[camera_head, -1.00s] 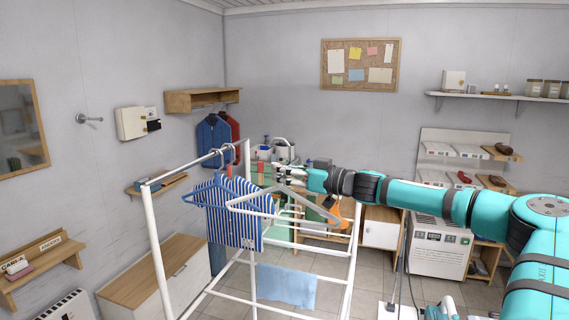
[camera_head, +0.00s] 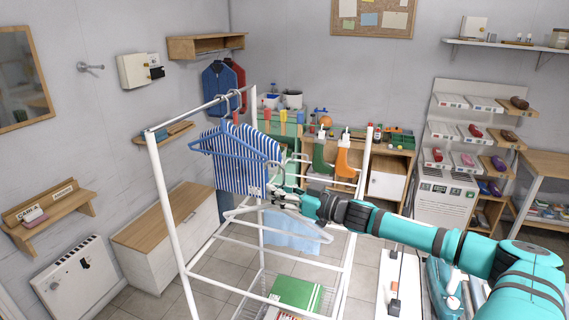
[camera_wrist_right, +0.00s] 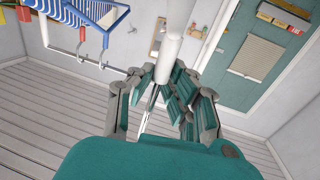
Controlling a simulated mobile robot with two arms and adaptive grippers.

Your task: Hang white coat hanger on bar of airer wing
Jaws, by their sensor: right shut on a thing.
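The white coat hanger (camera_head: 236,214) is in my right gripper (camera_head: 277,196), which is shut on it near the hook. It hangs roughly level inside the white airer frame (camera_head: 160,185), below the striped shirt. The airer's lower wing bars (camera_head: 262,247) show beneath it. I cannot tell whether the hanger touches a bar. In the right wrist view the fingers (camera_wrist_right: 166,88) close around a pale rod in front of a white post (camera_wrist_right: 170,50). My left gripper is not in view.
A blue hanger with a blue-and-white striped shirt (camera_head: 232,170) hangs from the airer's top bar (camera_head: 205,108), close above my gripper. A light blue cloth (camera_head: 290,236) hangs behind on the airer. A green box (camera_head: 297,292) sits low inside the frame.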

